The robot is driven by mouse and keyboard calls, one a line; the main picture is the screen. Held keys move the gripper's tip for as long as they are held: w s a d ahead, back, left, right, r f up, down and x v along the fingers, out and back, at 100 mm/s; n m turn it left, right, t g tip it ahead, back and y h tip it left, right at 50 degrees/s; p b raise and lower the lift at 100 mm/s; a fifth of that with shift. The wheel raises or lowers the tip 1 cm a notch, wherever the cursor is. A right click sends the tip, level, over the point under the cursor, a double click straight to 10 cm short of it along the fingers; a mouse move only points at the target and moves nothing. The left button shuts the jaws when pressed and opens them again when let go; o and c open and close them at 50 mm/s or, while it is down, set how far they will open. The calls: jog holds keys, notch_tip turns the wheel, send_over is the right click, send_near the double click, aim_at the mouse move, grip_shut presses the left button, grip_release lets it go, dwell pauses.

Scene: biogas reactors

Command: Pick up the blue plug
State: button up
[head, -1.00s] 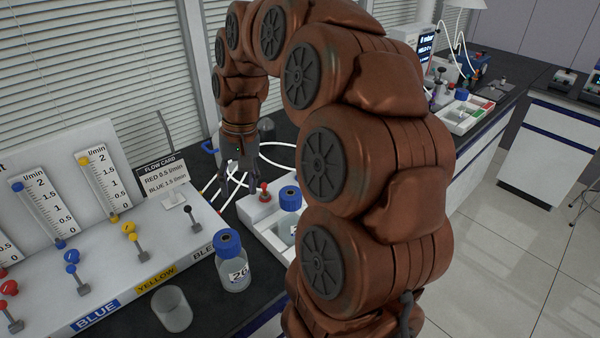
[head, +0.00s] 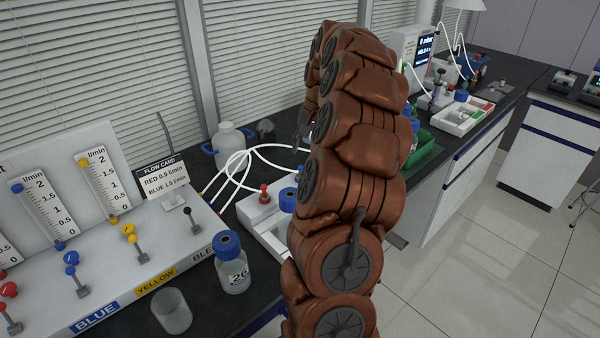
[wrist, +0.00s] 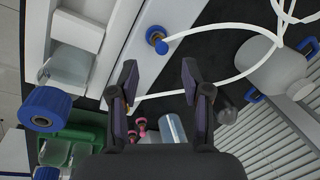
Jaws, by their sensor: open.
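In the wrist view a small round blue piece (wrist: 157,36) sits at the end of a white hose (wrist: 205,28), beside a white housing; it may be the blue plug, but I cannot tell for certain. My gripper (wrist: 160,82) is open and empty, its two dark fingers apart, with the blue piece beyond the fingertips and not touched. In the head view my gripper (head: 300,138) shows only in part behind my arm, above the white hoses.
A white jug with blue handles (head: 228,143) stands by the window. A blue-capped bottle (head: 232,262) and an empty beaker (head: 171,310) stand before the flow panel (head: 130,265). A green tray (wrist: 95,130) and a grey cylinder (wrist: 172,128) lie near the fingers in the wrist view.

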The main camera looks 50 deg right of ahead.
aim_at(300, 171)
jog(key=shift+w+a+f+p, duration=0.15)
jog(key=shift+f+p, duration=0.25)
jog(key=shift+f, duration=0.6)
jog(key=shift+w+f+p, duration=0.3)
jog(key=shift+f+p, duration=0.1)
jog(key=shift+f, duration=0.55)
jog(key=shift+w+a+f+p, duration=0.15)
jog(key=shift+f+p, duration=0.25)
jog(key=shift+f, duration=0.6)
jog(key=shift+c, duration=0.3)
grip_shut()
